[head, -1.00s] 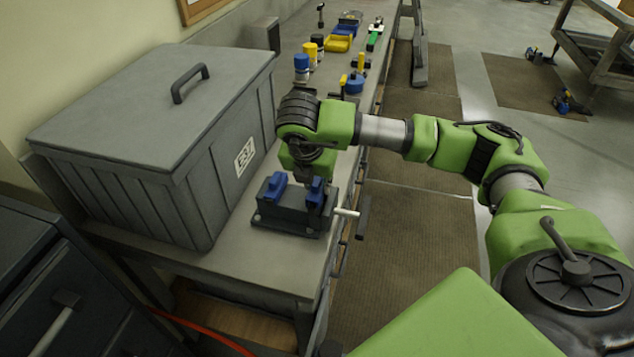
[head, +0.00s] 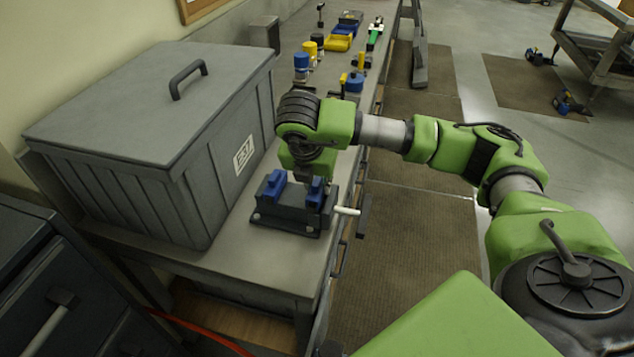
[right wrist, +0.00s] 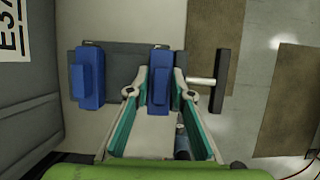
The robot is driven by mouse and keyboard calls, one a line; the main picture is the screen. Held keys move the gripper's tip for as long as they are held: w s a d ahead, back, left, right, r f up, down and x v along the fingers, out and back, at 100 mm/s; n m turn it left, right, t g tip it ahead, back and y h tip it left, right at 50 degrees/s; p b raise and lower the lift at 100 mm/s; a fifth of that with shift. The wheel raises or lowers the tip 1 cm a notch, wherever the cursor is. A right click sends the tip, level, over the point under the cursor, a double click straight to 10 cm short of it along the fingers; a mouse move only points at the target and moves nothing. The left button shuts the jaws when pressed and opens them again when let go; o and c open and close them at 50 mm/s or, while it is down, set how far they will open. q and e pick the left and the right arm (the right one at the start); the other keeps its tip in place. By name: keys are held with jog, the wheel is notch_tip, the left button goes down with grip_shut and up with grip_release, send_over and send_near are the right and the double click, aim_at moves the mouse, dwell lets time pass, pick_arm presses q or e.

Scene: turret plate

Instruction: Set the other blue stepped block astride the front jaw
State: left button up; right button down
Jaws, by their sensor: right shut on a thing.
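A dark grey vise (head: 285,219) sits on the bench, with a pale handle bar on its right side. One blue stepped block (head: 275,187) sits over the vise's left jaw and also shows in the right wrist view (right wrist: 88,78). The other blue stepped block (head: 316,192) is at the right jaw, on the handle side; it shows in the right wrist view (right wrist: 159,75). My right gripper (right wrist: 160,92) is shut on this block from above. The block looks level with the first one; contact with the jaw beneath is hidden. My left gripper is not in view.
A large grey lidded bin (head: 160,130) stands close on the left of the vise. Farther back on the bench are blue and yellow jars (head: 301,66), a yellow tray (head: 338,43) and small tools. The bench edge is just right of the vise.

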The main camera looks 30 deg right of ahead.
jog(key=shift+f+b, duration=0.3)
jog(key=shift+b, duration=0.35)
dwell(0.6)
dwell(0.4)
jog(key=c, duration=1.7)
grip_release()
jog(key=v, duration=1.2)
